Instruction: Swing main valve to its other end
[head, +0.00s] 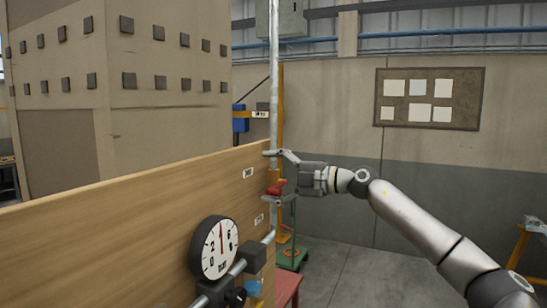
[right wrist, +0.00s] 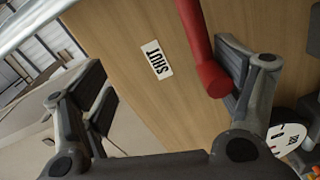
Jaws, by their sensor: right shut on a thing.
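The main valve's red handle (head: 277,187) shows in the head view at the right end of the wooden panel (head: 120,215), partly hidden by my right gripper (head: 272,176). In the right wrist view the red handle (right wrist: 205,50) runs down from the top edge and lies against the right-hand finger of my right gripper (right wrist: 165,80). The fingers look wide apart, with the handle held at that one side. A label reading SHUT (right wrist: 156,60) is on the panel between the fingers. The valve body is hidden. My left gripper is not in view.
A round gauge (head: 214,247) and grey pipe fittings (head: 238,267) stand on the panel's near side. A vertical pipe (head: 274,80) rises behind the gripper. A green cart (head: 291,259) and a red stand (head: 287,289) are beyond.

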